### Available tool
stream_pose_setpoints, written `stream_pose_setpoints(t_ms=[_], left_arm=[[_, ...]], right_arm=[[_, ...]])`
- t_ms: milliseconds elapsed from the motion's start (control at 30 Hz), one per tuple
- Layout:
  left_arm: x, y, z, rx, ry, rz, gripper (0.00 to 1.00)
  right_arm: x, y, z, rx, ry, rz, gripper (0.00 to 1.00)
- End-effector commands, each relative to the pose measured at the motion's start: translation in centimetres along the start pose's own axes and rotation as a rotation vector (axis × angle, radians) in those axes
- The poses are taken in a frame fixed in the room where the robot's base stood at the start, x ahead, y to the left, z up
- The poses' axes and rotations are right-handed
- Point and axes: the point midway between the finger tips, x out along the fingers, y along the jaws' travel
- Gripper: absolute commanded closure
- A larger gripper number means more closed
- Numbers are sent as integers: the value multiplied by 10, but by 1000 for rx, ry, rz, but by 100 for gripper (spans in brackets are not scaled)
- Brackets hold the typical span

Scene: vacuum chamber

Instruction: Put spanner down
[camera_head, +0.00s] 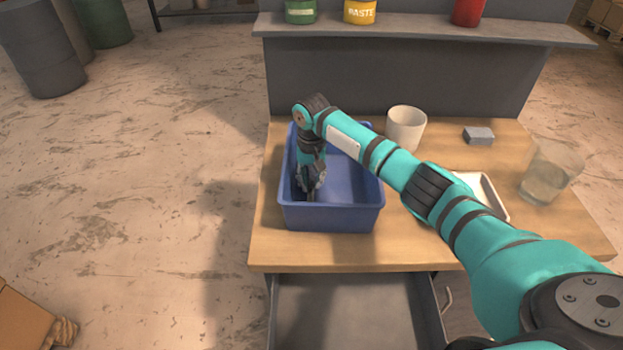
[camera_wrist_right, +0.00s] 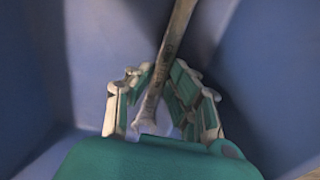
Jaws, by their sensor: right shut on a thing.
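My right gripper (camera_head: 311,184) reaches down into the blue bin (camera_head: 331,218), at its left side. In the right wrist view, the right gripper (camera_wrist_right: 163,100) is shut on a grey metal spanner (camera_wrist_right: 174,55). The spanner's shaft runs between the fingers toward the top of that view, and one end shows near the palm. Blue bin walls surround it. I cannot tell whether the spanner touches the bin floor. In the head view the spanner is hidden or too small to make out. My left gripper is not in view.
The bin stands on a wooden bench (camera_head: 420,244). A white cup (camera_head: 405,129), a grey block (camera_head: 479,136), a glass (camera_head: 550,172) and a white tray (camera_head: 494,198) are to its right. A drawer (camera_head: 350,308) is open below. A shelf (camera_head: 420,28) with cans runs behind.

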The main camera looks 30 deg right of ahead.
Motion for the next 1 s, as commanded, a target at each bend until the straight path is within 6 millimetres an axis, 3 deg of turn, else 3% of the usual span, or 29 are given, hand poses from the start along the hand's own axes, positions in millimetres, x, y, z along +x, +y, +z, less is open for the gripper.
stream_pose_setpoints(t_ms=[367, 400, 567, 867, 1000], left_arm=[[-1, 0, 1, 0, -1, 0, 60], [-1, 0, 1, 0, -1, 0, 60], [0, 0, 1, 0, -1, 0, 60], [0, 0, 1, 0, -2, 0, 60], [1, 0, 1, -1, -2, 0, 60]], right_arm=[[4, 0, 0, 0, 0, -1, 100], [5, 0, 0, 0, 0, -1, 81], [5, 0, 0, 0, 1, 0, 60], [3, 0, 0, 0, 1, 0, 59], [-10, -1, -1, -1, 3, -3, 59]])
